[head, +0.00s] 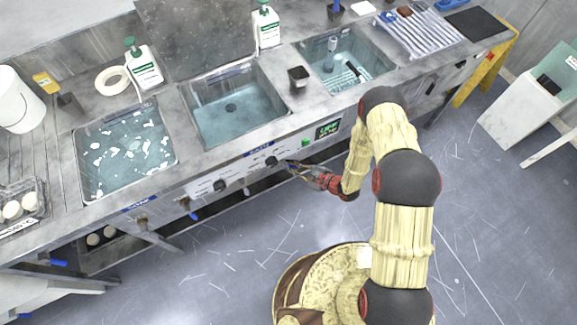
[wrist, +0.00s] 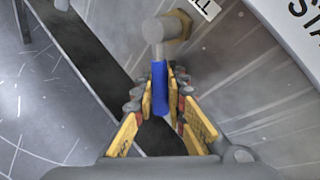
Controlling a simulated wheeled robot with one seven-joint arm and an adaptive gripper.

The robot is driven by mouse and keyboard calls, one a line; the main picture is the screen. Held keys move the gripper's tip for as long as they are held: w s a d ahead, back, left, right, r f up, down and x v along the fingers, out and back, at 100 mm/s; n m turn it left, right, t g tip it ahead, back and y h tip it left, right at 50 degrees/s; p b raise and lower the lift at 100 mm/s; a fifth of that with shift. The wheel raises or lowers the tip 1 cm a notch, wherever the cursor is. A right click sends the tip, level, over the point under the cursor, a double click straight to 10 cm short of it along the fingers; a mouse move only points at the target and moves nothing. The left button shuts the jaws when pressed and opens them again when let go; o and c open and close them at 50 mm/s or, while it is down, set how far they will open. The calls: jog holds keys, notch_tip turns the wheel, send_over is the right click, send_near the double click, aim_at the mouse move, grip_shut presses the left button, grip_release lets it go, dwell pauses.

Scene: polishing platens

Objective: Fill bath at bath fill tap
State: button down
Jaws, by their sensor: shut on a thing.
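My gripper (wrist: 160,102) is shut on the blue lever handle (wrist: 160,75) of a tap, one yellow-padded finger on each side of it. The tap's metal body (wrist: 168,28) sticks out from the grey front panel. In the head view my gripper (head: 292,167) reaches the panel below the middle bath (head: 187,100), and its fingers largely hide the tap there. The middle bath holds clear bluish water, with a drain visible at the bottom. A white label ending in "LL" (wrist: 206,8) is beside the tap.
The left bath (head: 82,165) has white floating bits. The right bath (head: 303,50) holds water and tools. Other blue-handled valves (head: 193,215) and black knobs (head: 219,186) line the panel. A small dark cup (head: 299,77) stands between baths. The grey floor (head: 490,220) is open.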

jog(key=shift+w+d+r+n+h+p, duration=0.1)
jog(key=shift+d+r+n+h+p, duration=0.15)
jog(key=shift+n+h, duration=0.2)
jog(key=shift+w+d+r+n+h+p, duration=0.1)
jog(key=shift+d+r+n+h+p, duration=0.05)
jog(key=shift+r+n+h+p, duration=0.25)
jog(key=shift+t, duration=0.3)
jog(key=c, duration=1.8)
grip_release()
jog(key=v, duration=1.2)
jog(key=shift+r, duration=0.1)
